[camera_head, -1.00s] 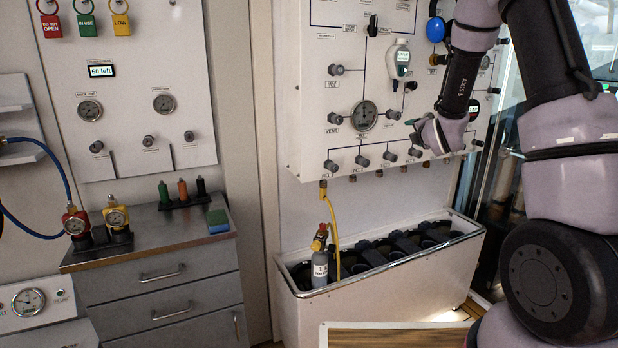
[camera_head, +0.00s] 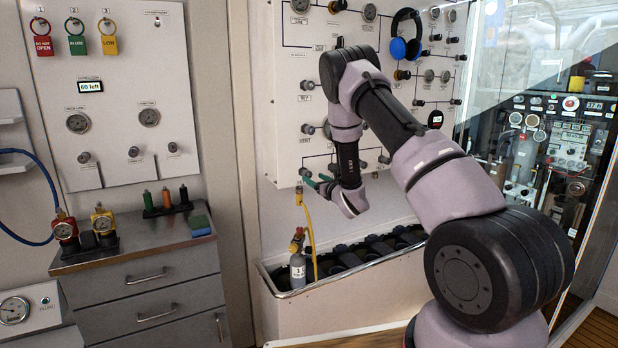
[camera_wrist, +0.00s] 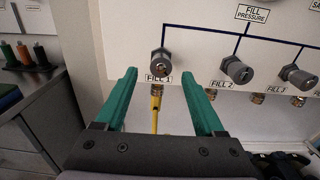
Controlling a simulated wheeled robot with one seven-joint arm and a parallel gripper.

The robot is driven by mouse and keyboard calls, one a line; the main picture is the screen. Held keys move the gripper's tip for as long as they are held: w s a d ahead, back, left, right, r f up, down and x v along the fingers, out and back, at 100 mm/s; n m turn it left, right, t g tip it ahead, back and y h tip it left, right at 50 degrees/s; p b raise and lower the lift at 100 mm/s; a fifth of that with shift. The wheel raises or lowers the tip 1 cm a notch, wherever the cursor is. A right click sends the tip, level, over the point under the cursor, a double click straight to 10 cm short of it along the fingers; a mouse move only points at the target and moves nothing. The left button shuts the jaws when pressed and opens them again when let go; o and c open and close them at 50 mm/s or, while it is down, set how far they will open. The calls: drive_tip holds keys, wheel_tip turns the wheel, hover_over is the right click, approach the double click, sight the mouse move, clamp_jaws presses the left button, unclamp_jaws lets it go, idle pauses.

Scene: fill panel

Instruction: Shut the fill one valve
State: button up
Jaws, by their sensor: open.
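The fill one valve is a grey round knob (camera_wrist: 161,62) above a "FILL 1" label in the wrist view; in the head view it is the leftmost knob (camera_head: 305,172) of the panel's bottom row. My gripper (camera_wrist: 159,74) is open, its two green fingers apart. The fingertips lie on either side of the knob's label in the wrist view, with the knob centred between them and farther off. Nothing is held. In the head view my gripper (camera_head: 317,181) is just below and right of that knob. Whether a finger touches the knob cannot be told.
The fill 2 knob (camera_wrist: 237,70) and fill 3 knob (camera_wrist: 290,74) sit to the right. A yellow hose (camera_head: 310,235) hangs below fill one to a grey cylinder (camera_head: 298,270) in a white trough (camera_head: 335,314). A drawer cabinet (camera_head: 140,281) stands left.

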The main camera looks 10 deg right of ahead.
sight(309, 174)
drive_tip(key=shift+x, duration=2.1)
drive_tip(key=shift+d, duration=0.1)
clamp_jaws()
